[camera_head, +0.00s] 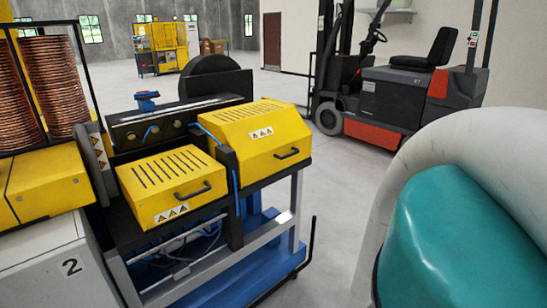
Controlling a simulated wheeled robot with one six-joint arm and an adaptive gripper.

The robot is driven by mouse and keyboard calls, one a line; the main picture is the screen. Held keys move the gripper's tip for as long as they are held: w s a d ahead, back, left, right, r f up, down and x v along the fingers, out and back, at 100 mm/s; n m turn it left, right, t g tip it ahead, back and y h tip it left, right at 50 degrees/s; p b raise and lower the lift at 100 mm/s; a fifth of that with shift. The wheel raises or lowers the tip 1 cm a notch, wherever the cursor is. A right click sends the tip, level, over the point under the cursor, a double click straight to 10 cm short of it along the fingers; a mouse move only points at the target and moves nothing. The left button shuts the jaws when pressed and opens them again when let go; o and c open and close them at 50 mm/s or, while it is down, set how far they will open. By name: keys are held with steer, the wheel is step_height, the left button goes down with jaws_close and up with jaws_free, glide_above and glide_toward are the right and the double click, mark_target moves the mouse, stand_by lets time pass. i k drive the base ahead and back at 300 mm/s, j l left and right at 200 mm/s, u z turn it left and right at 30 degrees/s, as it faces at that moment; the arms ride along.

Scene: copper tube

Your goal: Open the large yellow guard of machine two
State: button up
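Machine two stands at the left, with the number 2 (70,267) on its pale cabinet. Its large yellow guard (262,138) is a slotted box with warning labels and a black handle (287,154) on its front right. The guard looks closed, sitting down on the machine. A smaller yellow guard (170,183) with its own black handle (193,191) is to its left and nearer, also looking closed. My arm, white and teal, fills the lower right. My gripper is not in view.
A blue base (265,270) and a thin black upright bar (312,240) stick out at the machine's lower right. Copper coils (55,85) stand at the left. A forklift (405,100) is parked behind at the right. Grey floor (335,185) between machine and forklift is clear.

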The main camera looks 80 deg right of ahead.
mark_target(268, 138)
steer(key=z, duration=1.8)
steer(key=i+l, duration=0.2)
steer(key=l, duration=0.15)
